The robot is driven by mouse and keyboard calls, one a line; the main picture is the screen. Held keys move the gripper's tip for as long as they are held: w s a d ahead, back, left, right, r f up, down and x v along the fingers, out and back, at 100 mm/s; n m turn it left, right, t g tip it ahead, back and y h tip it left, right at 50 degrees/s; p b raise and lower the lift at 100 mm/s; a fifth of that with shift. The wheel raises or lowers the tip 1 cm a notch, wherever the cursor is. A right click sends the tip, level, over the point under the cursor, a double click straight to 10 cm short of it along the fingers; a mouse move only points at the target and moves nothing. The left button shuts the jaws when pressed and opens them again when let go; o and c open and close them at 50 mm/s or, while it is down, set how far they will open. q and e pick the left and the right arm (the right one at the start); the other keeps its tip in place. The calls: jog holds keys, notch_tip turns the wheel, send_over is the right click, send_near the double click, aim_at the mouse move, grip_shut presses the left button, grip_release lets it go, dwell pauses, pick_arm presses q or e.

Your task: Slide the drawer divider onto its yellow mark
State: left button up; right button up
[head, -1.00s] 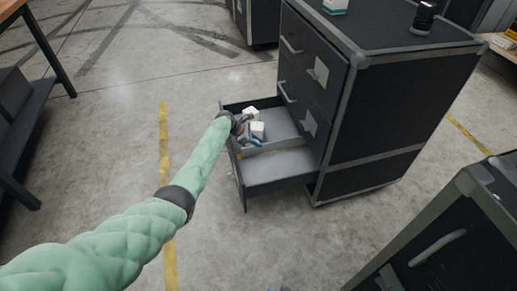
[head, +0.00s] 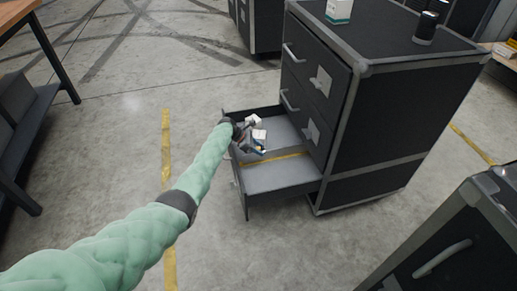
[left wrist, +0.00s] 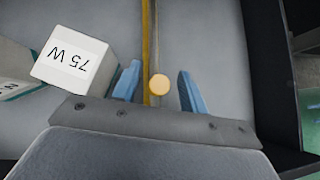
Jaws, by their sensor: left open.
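The drawer (head: 283,181) is pulled out of the dark cabinet, with a yellow mark (head: 275,159) across its floor. The mark also shows in the left wrist view (left wrist: 147,35). The thin divider (left wrist: 155,30) shows edge-on there, close beside the mark, with a round pale knob (left wrist: 159,85). I cannot tell whether its foot is on the mark. My left gripper (head: 245,138) is inside the drawer. In the left wrist view its blue fingers (left wrist: 158,88) are open on either side of the knob, apart from it. My right gripper is out of view.
White boxes (head: 259,135) lie in the drawer's far part; one marked 75 W (left wrist: 72,58) is close to a left finger. The drawer's near part is bare. The cabinet (head: 400,115) rises behind; another dark case (head: 450,245) stands front right.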

pick_arm(q)
jog(key=p+v, duration=0.1)
jog(key=v, duration=0.6)
jog(key=shift+a+r+p, duration=0.25)
jog(key=shift+p, duration=0.05)
jog(key=shift+s, duration=0.1)
